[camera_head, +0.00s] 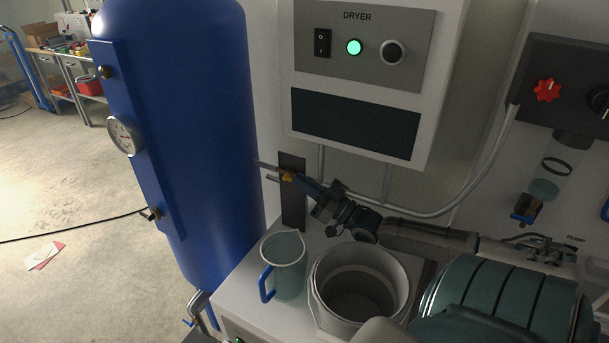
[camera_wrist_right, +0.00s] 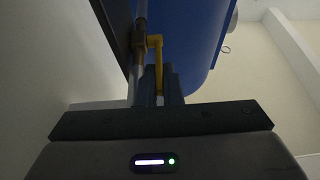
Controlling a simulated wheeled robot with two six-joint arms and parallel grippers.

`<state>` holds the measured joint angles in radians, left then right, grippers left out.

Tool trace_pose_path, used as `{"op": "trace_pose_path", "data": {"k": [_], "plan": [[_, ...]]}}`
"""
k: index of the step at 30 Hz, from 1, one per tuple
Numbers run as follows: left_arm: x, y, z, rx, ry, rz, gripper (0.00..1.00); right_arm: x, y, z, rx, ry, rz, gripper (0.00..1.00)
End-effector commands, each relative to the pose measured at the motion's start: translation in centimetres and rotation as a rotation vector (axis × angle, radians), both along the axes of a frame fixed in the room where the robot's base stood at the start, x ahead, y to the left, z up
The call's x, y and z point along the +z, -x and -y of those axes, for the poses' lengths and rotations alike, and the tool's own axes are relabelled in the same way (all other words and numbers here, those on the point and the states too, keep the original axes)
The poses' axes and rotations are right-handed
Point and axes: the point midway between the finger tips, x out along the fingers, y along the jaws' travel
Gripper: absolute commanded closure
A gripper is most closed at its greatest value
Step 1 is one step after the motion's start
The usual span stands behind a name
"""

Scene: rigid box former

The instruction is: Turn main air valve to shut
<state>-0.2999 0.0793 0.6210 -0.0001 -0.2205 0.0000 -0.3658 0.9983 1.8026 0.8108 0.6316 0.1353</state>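The main air valve has a yellow lever (camera_head: 287,177) and sits on a metal pipe in front of a dark upright plate (camera_head: 292,215), beside the blue tank. In the right wrist view the yellow lever (camera_wrist_right: 158,52) comes off a brass body (camera_wrist_right: 139,42) on the pipe and runs down between my fingers. My right gripper (camera_head: 300,184) reaches in from the right at the lever. Its fingertips (camera_wrist_right: 161,88) are close together on either side of the lever and look shut on it. The lever's end is hidden between the fingers. My left gripper is not in view.
The blue tank (camera_head: 195,130) with a gauge stands left of the valve. The dryer box (camera_head: 360,120) hangs above.

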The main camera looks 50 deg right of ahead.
Motion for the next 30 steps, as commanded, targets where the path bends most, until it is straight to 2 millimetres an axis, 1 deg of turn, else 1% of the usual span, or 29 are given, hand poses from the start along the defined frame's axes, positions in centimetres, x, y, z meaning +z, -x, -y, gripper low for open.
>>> {"op": "trace_pose_path", "data": {"k": [5,8,12,15,18,24,30], "plan": [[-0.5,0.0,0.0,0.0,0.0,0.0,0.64,-0.3,0.0,0.0,-0.002,-0.005,0.015,1.0],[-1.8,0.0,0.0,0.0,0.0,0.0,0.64,-1.0,-0.1,0.1,-0.003,-0.02,0.066,1.0],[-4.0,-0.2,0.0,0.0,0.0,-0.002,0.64,-1.9,-0.1,0.1,-0.004,-0.053,0.178,1.0],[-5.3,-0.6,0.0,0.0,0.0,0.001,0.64,-2.2,-0.1,0.0,-0.003,-0.076,0.254,1.0],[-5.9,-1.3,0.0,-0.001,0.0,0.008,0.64,-2.3,-0.2,0.0,-0.002,-0.09,0.309,1.0],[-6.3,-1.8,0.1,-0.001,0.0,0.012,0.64,-2.2,-0.2,0.0,0.0,-0.103,0.357,1.0],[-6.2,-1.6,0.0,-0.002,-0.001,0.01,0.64,-2.1,-0.2,-0.1,0.0,-0.104,0.358,1.0]]}}
